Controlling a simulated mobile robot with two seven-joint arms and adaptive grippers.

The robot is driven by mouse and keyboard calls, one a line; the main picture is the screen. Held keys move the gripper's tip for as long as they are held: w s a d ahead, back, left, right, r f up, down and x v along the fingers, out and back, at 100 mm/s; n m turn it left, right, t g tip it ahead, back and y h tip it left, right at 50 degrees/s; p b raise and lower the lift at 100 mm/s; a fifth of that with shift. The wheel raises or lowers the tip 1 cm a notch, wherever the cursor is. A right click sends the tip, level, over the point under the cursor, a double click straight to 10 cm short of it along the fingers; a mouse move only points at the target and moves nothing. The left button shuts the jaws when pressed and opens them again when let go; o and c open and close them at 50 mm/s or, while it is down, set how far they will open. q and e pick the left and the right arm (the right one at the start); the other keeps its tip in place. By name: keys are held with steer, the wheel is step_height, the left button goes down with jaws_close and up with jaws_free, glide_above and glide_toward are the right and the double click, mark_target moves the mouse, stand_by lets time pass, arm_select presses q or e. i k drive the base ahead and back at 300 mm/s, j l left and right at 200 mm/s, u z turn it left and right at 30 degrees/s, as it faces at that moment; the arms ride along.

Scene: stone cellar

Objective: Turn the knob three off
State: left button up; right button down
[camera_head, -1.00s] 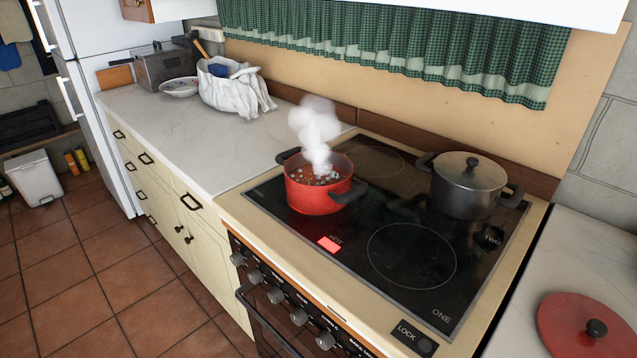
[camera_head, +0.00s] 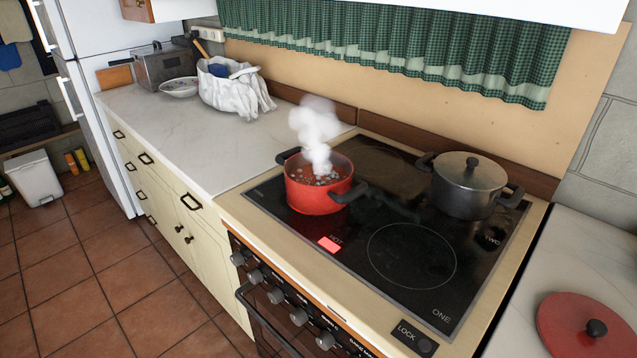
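The stove (camera_head: 230,210) has a row of several grey knobs along its front panel. The knobs run from the far-left knob (camera_head: 237,259) past another knob (camera_head: 256,276), a middle knob (camera_head: 276,295) and a further knob (camera_head: 298,317) to a knob at the right (camera_head: 325,340). Their labels are too small to read, so I cannot tell which is knob three or how each is turned. A red pot (camera_head: 318,196) stands open on the black cooktop (camera_head: 320,228), bubbling and steaming. A red indicator (camera_head: 329,244) glows in front of it. Neither gripper is in view.
A lidded dark pot (camera_head: 468,188) stands at the back right of the cooktop. The front ring marked ONE (camera_head: 411,255) is bare. The oven handle (camera_head: 262,318) runs below the knobs. A red lid (camera_head: 590,326) lies on the right counter. The floor (camera_head: 100,290) at left is clear.

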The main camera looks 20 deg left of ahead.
mark_target(276, 296)
steer(key=u, duration=1.05)
